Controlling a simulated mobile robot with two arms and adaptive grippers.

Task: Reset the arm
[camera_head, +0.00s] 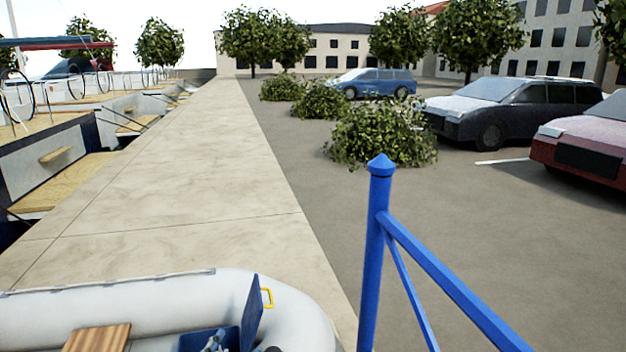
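Neither of my grippers can be made out in the head view, and no arm of mine comes in clearly from either side. Small grey and dark parts show at the bottom edge by an open blue box (250,312); they are cut off, and I cannot tell what they are.
A grey inflatable dinghy (150,290) with a wooden seat (97,338) lies in front, left of a blue post (372,255) with sloping bars. A pale quay walkway (190,160) runs clear ahead. Bushes (380,133) and parked cars (520,110) stand right, moored boats (60,150) left.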

